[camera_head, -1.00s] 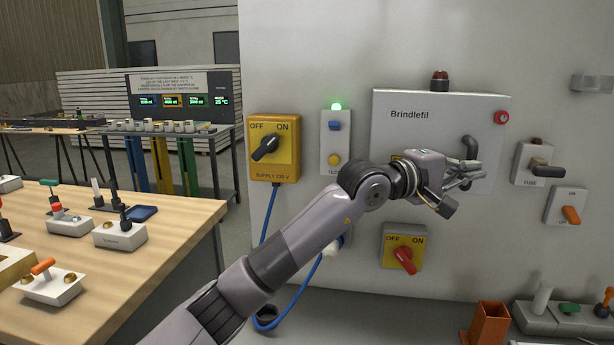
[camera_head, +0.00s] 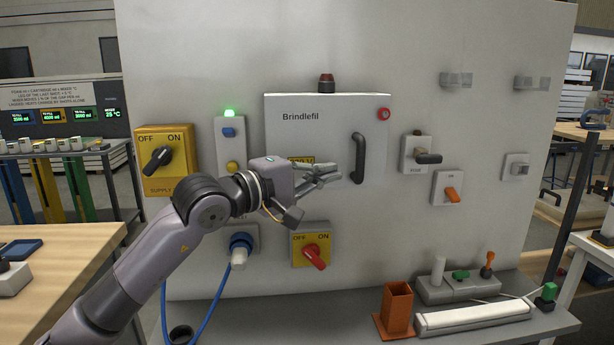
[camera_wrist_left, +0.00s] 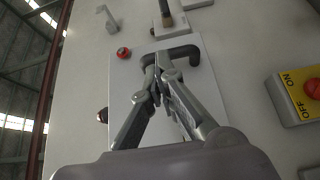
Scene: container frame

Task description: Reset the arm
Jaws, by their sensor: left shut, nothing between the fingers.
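My left arm reaches up from the lower left of the head view. Its gripper (camera_head: 334,173) is shut and empty, with the fingertips just left of the dark handle (camera_head: 358,158) on the grey Brindlefil box (camera_head: 328,115). The wrist view also shows the shut fingers (camera_wrist_left: 154,64), close in the picture to the dark handle (camera_wrist_left: 186,51). The gap in depth is hard to tell, but no grip on the handle shows. The gripper and wrist cover the lower left part of the box. My right gripper is not in view.
A yellow supply switch (camera_head: 166,160), a panel with a lit green lamp (camera_head: 229,113) and a red-knob switch (camera_head: 312,251) surround my arm on the wall. A blue plug with cable (camera_head: 240,245) hangs below the wrist. An orange holder (camera_head: 396,308) stands on the ledge.

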